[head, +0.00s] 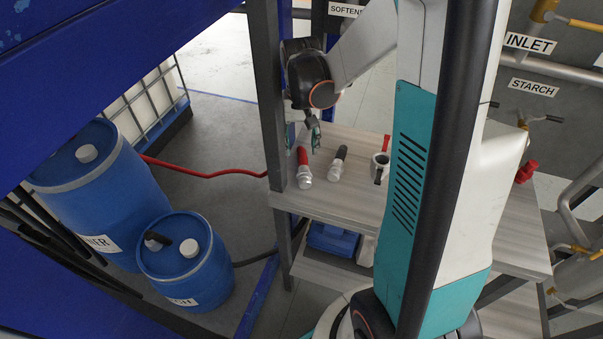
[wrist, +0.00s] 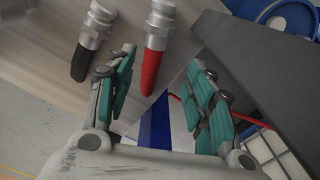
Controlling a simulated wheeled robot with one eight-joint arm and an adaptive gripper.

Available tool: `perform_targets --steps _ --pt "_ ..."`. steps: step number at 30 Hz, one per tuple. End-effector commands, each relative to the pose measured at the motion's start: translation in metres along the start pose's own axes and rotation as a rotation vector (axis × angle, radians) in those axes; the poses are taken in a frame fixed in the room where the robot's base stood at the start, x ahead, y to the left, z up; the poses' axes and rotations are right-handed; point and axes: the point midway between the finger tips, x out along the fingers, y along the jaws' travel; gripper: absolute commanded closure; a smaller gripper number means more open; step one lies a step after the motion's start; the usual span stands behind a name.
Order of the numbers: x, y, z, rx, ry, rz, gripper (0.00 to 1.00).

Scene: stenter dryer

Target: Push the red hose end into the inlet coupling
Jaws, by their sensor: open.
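The red hose end (head: 304,157), a red grip with a silver metal fitting, lies on the wooden-topped table. In the wrist view the red hose end (wrist: 152,67) shows just beyond and between my fingertips, its red grip pointing toward my gripper. My gripper (head: 312,134) is open and empty, above the back of the red grip. Its two green-padded fingers (wrist: 161,62) are spread in the wrist view, with nothing between them. An INLET sign (head: 530,43) hangs at the upper right; I cannot clearly tell which fitting there is the inlet coupling.
A dark post (head: 268,100) stands at the table's left edge. Blue drums (head: 185,262) stand at left. My arm hides much of the table's right side.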

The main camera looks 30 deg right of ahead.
Motion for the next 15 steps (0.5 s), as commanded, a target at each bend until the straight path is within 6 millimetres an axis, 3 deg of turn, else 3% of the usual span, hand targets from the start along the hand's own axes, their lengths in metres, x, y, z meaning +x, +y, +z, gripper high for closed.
perform_targets --steps 1,6,15 --pt "0.012 0.0 0.0 0.0 0.0 0.0 0.51" --pt "0.034 0.0 0.0 0.001 0.0 0.0 0.51" --pt "0.051 0.003 0.0 0.002 0.0 0.0 0.51"
